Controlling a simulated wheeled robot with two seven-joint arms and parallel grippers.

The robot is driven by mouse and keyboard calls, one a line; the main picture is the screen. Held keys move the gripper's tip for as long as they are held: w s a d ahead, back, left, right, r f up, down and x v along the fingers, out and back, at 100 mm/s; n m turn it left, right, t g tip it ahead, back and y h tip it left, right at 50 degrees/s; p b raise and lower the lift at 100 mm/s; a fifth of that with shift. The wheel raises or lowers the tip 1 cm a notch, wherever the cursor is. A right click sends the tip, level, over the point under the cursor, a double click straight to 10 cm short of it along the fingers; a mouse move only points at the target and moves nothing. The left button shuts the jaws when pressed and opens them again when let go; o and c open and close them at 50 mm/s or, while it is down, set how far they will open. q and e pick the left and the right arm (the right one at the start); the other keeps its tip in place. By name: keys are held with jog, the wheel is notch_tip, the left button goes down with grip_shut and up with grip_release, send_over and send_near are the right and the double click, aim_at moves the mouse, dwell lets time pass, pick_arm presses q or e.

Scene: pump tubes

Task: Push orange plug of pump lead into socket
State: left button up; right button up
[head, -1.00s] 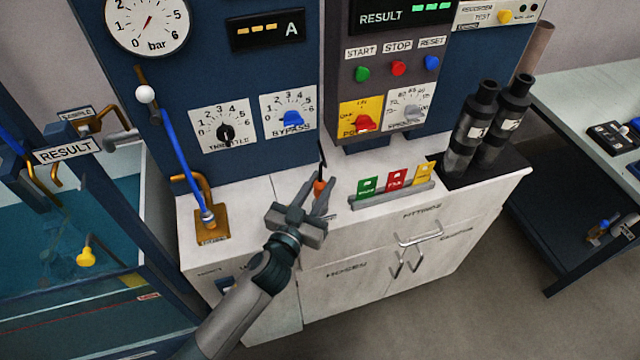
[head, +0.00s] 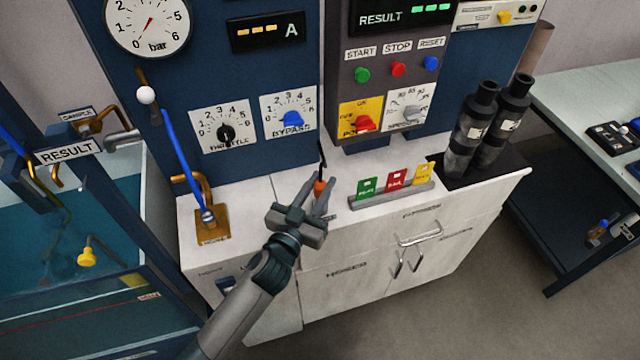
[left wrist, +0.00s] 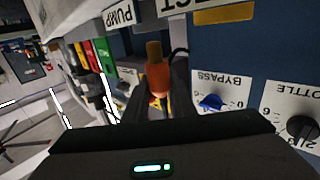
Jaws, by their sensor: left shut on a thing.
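The orange plug (head: 319,186) stands between the fingers of my left gripper (head: 318,194), above the front of the white cabinet top. A short black lead (head: 322,157) rises from it. In the left wrist view, the orange plug (left wrist: 157,78) sits between the two dark fingers of my left gripper (left wrist: 158,95), which is shut on it. A black lead loops beside it there, near a white PUMP label (left wrist: 122,14). I cannot make out the socket, or whether the plug touches it. My right gripper is not in view.
Behind the gripper rises the blue panel with the throttle knob (head: 226,133) and the blue bypass knob (head: 291,119). A rack of coloured cards (head: 392,194) stands to the right. Black cylinders (head: 475,125) stand farther right. A brass fitting with a blue hose (head: 182,165) stands left.

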pick_arm(q)
jog(key=shift+f+b, duration=0.65)
jog(key=shift+f, duration=0.15)
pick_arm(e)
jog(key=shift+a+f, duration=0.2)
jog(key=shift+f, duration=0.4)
